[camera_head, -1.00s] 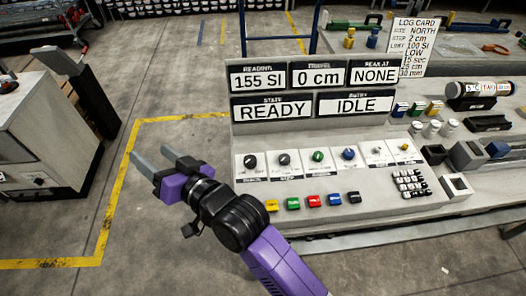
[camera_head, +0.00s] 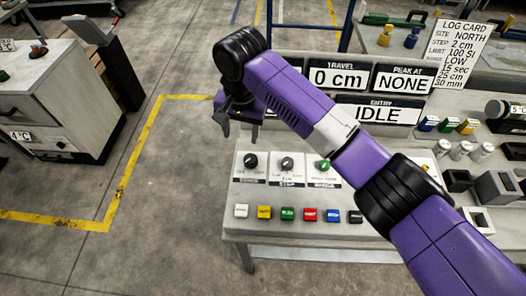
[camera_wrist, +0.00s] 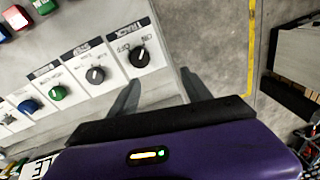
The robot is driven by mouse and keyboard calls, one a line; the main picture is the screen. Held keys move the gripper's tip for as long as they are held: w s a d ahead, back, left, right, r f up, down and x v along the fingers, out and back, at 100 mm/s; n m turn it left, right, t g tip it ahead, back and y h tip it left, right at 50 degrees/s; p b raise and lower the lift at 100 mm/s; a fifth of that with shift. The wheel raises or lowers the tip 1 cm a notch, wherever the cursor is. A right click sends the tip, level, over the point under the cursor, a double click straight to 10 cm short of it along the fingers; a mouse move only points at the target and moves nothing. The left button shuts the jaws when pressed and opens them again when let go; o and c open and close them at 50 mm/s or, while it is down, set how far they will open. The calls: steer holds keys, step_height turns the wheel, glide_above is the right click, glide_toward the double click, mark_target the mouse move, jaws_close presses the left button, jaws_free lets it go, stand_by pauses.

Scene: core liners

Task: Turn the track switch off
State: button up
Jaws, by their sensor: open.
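The track switch is a black rotary knob on a white plate marked TRACK, with OFF and ON labels. It is the leftmost knob of the console row in the head view (camera_head: 250,162) and shows in the wrist view (camera_wrist: 138,57) just beyond the fingers. I cannot tell clearly which label its pointer faces. My gripper (camera_head: 240,129) points down above and behind this knob in the head view. Its two fingers (camera_wrist: 159,80) are apart with nothing between them in the wrist view. It does not touch the knob.
The step knob (camera_head: 287,164) and a green knob (camera_head: 323,165) stand right of the track switch. Several coloured buttons (camera_head: 287,213) line the console front. My arm hides the right knobs and part of the displays. Clear floor lies left of the console.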

mark_target(251, 158)
steer(key=shift+s+d+f+m+g+h, duration=0.15)
steer(key=shift+s+d+m+g+h, duration=0.35)
steer(key=shift+s+d, duration=0.6)
steer(key=shift+d+f, duration=0.1)
steer(key=shift+f, duration=0.1)
step_height(251, 158, down, 8)
steer(key=shift+r+p, duration=0.25)
steer(key=shift+p, duration=0.15)
jaws_close()
